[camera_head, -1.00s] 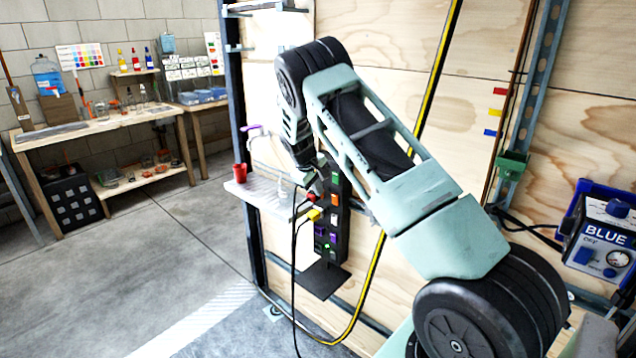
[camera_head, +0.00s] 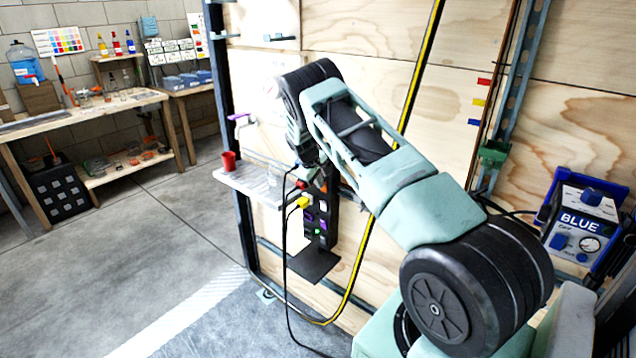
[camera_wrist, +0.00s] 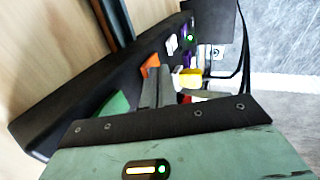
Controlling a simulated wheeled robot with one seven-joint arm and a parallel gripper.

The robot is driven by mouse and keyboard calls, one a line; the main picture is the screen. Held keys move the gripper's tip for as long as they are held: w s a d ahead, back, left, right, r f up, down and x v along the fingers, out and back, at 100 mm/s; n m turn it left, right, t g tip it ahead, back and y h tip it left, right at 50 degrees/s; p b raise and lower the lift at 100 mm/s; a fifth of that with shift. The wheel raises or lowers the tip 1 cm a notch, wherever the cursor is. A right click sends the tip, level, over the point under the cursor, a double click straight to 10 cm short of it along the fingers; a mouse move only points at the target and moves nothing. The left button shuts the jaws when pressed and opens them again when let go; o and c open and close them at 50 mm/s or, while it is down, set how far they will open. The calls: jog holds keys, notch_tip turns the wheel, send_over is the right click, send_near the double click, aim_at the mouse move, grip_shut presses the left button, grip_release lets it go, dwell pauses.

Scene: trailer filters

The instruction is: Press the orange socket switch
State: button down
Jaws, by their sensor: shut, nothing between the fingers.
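The black socket strip (camera_head: 324,236) is mounted upright on the plywood wall. The wrist view shows the strip (camera_wrist: 62,103) running diagonally, with an orange switch (camera_wrist: 150,66) between a green switch (camera_wrist: 114,105) and a white switch (camera_wrist: 171,44). My gripper (camera_wrist: 160,74) is shut and empty, its grey fingertips just beside the orange switch. I cannot tell whether they touch it.
A yellow plug (camera_head: 302,202) and a red plug (camera_head: 301,184) with hanging black cables sit close beside my gripper. A small shelf (camera_head: 243,184) with a red cup (camera_head: 229,161) is to the left. The blue device (camera_head: 583,234) stands at the right.

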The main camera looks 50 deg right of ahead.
jog(key=shift+d+f+b, duration=0.1)
jog(key=shift+d+b, duration=0.2)
jog(key=shift+b, duration=0.2)
jog(key=shift+r, duration=0.25)
jog(key=shift+r+p, duration=0.45)
jog(key=shift+r, duration=0.3)
jog(key=shift+a, duration=0.1)
